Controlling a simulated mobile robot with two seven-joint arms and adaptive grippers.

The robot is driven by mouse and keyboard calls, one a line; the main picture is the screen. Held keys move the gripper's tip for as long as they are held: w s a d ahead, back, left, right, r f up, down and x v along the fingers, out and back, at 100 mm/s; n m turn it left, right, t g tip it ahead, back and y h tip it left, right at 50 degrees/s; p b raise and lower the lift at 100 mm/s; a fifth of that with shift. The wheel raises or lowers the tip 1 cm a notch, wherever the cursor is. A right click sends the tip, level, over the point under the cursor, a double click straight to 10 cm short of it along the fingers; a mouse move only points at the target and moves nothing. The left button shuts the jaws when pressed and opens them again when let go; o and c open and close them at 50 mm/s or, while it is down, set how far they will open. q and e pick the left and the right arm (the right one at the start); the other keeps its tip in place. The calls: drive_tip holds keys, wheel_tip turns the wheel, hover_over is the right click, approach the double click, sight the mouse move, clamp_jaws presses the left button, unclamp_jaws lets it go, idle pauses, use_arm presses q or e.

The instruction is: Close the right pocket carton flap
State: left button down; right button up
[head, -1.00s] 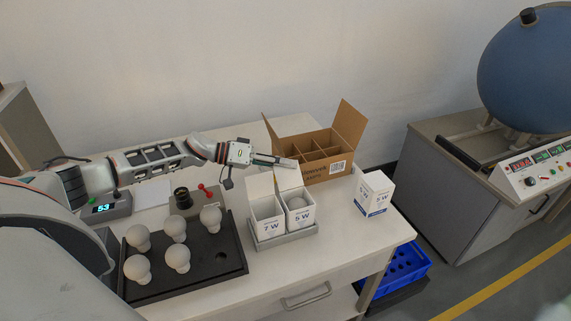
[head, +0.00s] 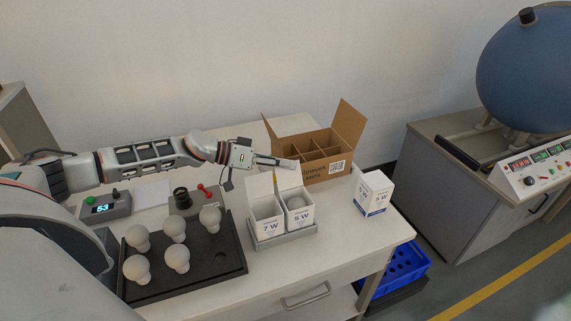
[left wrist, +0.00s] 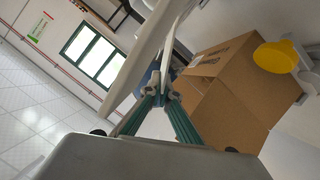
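The right pocket carton (head: 301,219), white and marked 5 W, stands in a grey holder (head: 286,238) beside the left 7 W carton (head: 268,229). Its white flap (head: 288,177) stands up at the back, and its top is open with a pale round bulb (head: 296,203) inside. My left gripper (head: 291,162) is level with the flap's top edge, its fingers pointing right. My right gripper is out of view.
An open cardboard box (head: 322,167) with dividers stands close behind the fingertips. A closed white carton (head: 373,193) stands at the right. A black tray (head: 212,265) holds several bulbs at front left. The table is clear between the holder and the closed carton.

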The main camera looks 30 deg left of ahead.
use_arm(q)
drive_tip(key=shift+s+d+r+m+t+y, duration=0.25)
drive_tip(key=shift+s+d+m+y, duration=0.2)
drive_tip(key=shift+m, duration=0.2)
drive_tip(key=shift+s+d+r+m+t+y, duration=0.2)
drive_tip(key=shift+s+d+m+y, duration=0.15)
drive_tip(key=shift+m, duration=0.3)
drive_tip(key=shift+d, duration=0.1)
drive_tip(key=c, duration=2.3)
unclamp_jaws()
drive_tip(key=shift+c, duration=0.2)
drive_tip(key=v, duration=1.2)
